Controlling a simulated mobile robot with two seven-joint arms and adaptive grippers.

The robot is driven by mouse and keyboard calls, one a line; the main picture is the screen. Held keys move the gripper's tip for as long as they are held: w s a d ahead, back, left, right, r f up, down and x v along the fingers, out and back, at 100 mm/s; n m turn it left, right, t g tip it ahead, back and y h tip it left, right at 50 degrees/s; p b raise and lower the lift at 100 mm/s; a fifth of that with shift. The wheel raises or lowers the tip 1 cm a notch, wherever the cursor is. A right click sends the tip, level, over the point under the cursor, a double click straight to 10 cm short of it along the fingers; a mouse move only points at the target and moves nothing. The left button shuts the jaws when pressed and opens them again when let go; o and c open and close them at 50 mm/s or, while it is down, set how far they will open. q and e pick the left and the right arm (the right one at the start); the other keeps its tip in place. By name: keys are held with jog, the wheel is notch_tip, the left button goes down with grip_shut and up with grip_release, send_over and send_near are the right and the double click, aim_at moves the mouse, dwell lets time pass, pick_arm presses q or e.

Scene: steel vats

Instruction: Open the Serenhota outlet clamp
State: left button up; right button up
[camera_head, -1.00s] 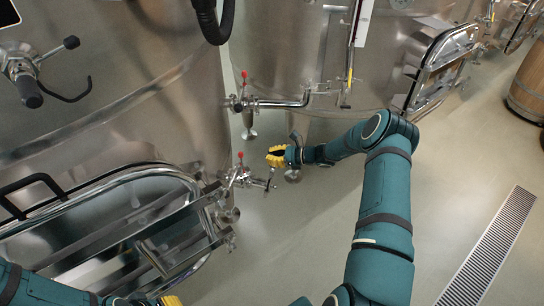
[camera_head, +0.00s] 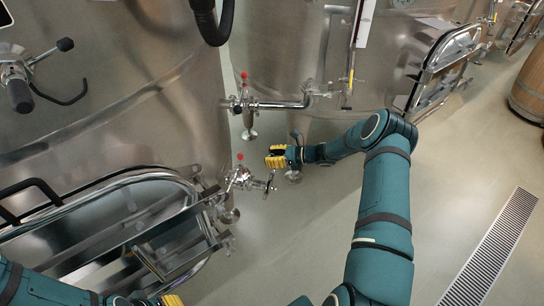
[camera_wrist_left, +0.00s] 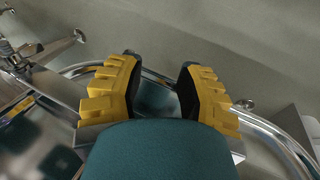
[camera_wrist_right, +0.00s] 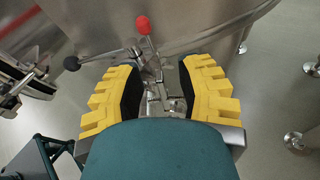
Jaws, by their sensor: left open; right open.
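The outlet valve (camera_head: 243,178) with a red-knobbed handle (camera_head: 240,156) sticks out low from the left steel vat. Its metal clamp is too small to tell apart in the head view. My right gripper (camera_head: 276,157) is open and empty, just right of the valve and apart from it. In the right wrist view the outlet fittings (camera_wrist_right: 156,88) show between and beyond the open jaws, with the red knob (camera_wrist_right: 143,24) above. My left gripper (camera_wrist_left: 158,66) is open and empty above the vat's oval door frame; in the head view only its yellow tip shows at the bottom edge (camera_head: 172,300). No name label is readable.
A second outlet pipe with a red knob (camera_head: 244,76) is on the vat behind. The left vat's oval door (camera_head: 120,222) and its bars stand out near my left arm. A floor drain (camera_head: 490,250) lies at right. The floor between is clear.

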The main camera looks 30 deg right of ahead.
jog(key=shift+d, duration=0.1)
jog(key=v, duration=1.2)
dwell(0.4)
